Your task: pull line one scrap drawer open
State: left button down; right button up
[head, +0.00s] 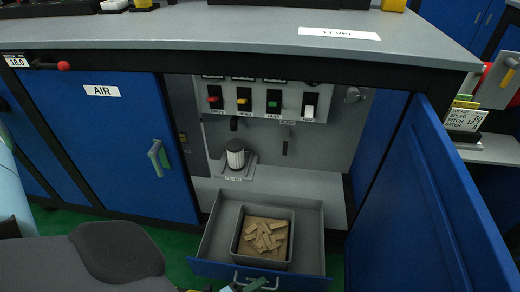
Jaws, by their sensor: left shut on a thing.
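The scrap drawer (212,268) is pulled out at the bottom of the open cabinet bay. It has a blue front and a grey inside. A grey bin (240,247) sits in it with several tan scrap pieces (263,236) inside. My left gripper (248,286) is shut on this handle. The lower part of the gripper is cut off by the picture edge. My right gripper is not in view.
An open blue door (432,205) stands right of the drawer. A closed blue AIR door (112,150) is at left. Above the drawer are a filter (235,155) and a panel with coloured switches (245,98). The grey worktop (230,30) overhangs the bay.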

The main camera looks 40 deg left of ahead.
pick_arm(q)
jog(key=s+d, duration=0.2)
jog(key=s, duration=0.2)
jog(key=shift+s+d, duration=0.15)
jog(key=shift+d, duration=0.25)
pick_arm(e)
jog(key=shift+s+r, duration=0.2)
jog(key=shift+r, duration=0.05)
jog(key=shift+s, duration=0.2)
pick_arm(q)
jog(key=c, duration=1.8)
grip_release()
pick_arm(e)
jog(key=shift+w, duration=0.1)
pick_arm(q)
jog(key=p+v, duration=0.2)
jog(key=v, duration=0.5)
jog(key=shift+s, duration=0.4)
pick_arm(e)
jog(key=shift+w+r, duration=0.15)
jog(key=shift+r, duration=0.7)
